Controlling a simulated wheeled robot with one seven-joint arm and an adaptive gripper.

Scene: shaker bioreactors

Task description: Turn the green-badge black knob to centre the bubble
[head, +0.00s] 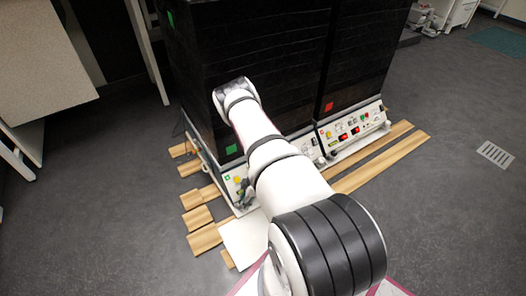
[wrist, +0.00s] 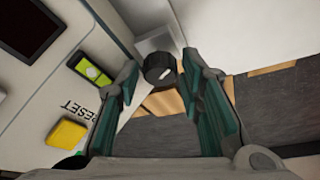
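The black knob (wrist: 159,68) has a pale mark on its face and sits by a white bracket at the lower edge of the machine. My gripper (wrist: 161,76) is open, its two teal fingers on either side of the knob near their tips. I cannot tell whether either finger touches it. A black-framed yellow-green vial (wrist: 90,70), which looks like the bubble level, is on the white panel left of the fingers. In the head view, a green badge (head: 231,149) marks the left black machine (head: 250,60); my arm mostly hides the gripper.
A yellow button (wrist: 67,134) by the word RESET is on the panel, close to the left finger. A second machine with a red badge (head: 329,107) stands to the right. Wooden planks (head: 196,218) lie under the machines. Grey floor is open at left.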

